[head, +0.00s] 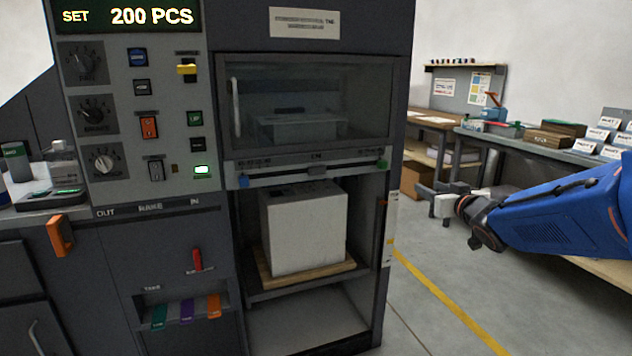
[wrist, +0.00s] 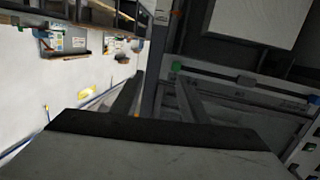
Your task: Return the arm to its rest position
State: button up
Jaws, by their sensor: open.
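My gripper (head: 437,191) is at the right of the head view, at the end of my blue arm. It points left toward the right side of the dark machine cabinet (head: 230,225), with a gap that I cannot judge exactly. Its two fingers are apart with nothing between them. In the wrist view the two fingers of my gripper (wrist: 158,98) stand apart in front of the cabinet's edge. A white box (head: 303,230) sits on a wooden board (head: 312,270) in the open bay under the glass window.
The control panel (head: 140,110) reads "SET 200 PCS" and has a green lamp lit. A workbench (head: 540,143) with a blue press and label cards stands behind my arm. A yellow line (head: 450,305) crosses the floor right of the cabinet. Floor there looks clear.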

jog(key=s+a+f+g, duration=0.2)
jog(key=s+f+g, duration=0.2)
jog(key=s, duration=0.9)
jog(key=s+a+f+m+g+h, duration=0.1)
jog(key=s+f+g, duration=0.3)
jog(key=s, duration=0.9)
jog(key=s+a+f+m+g+h, duration=0.1)
jog(key=s+a+f+g, duration=0.1)
jog(key=s+f, duration=0.6)
jog(key=s+g, duration=0.1)
jog(key=s, duration=0.4)
jog(key=shift+a+f+g, duration=0.35)
jog(key=shift+f+g, duration=0.05)
